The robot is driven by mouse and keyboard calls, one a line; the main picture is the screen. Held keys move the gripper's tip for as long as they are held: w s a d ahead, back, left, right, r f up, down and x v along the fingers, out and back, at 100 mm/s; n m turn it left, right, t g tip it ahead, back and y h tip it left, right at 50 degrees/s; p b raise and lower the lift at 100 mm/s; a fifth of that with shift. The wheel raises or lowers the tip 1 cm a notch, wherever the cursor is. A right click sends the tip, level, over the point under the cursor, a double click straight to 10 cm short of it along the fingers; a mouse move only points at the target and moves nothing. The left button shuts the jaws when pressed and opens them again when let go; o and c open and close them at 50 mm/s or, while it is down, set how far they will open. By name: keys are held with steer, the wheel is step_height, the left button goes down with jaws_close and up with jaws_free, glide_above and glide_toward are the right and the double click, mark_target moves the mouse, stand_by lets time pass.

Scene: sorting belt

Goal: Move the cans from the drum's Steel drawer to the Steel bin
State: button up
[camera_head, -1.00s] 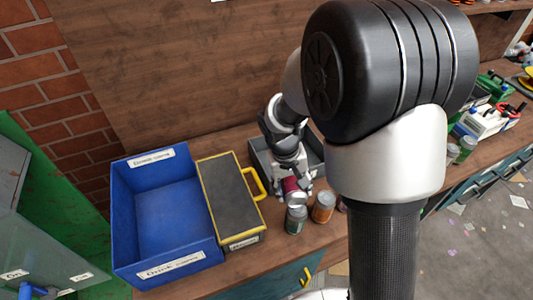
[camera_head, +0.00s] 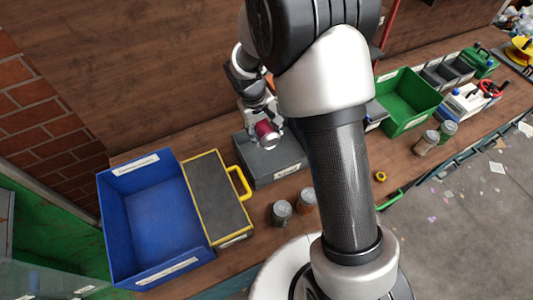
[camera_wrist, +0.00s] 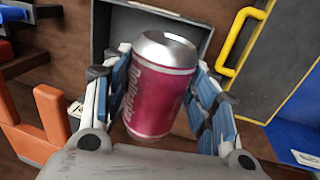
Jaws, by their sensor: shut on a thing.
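My gripper (camera_head: 264,128) is shut on a crimson can (camera_head: 268,133) with a silver end, held above a grey open tray (camera_head: 272,180). The wrist view shows the can (camera_wrist: 160,90) between both fingers, with part of the grey tray (camera_wrist: 205,22) behind it. I cannot read any label as Steel, so I cannot tell which container is the Steel drawer or the Steel bin.
A blue bin (camera_head: 112,225) and a dark box with yellow edges and handle (camera_head: 218,195) stand left of the tray. A green bin (camera_head: 410,120) and more cans (camera_head: 427,143) are at right. My arm hides part of the bench.

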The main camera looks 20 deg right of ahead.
step_height(320, 180, down, 12)
steer(key=b, duration=0.2)
stand_by(0.4)
steer(key=shift+f+b, duration=0.55)
steer(key=shift+b, duration=0.1)
steer(key=o, duration=0.8)
steer(key=shift+o, duration=0.2)
steer(key=shift+r, duration=0.1)
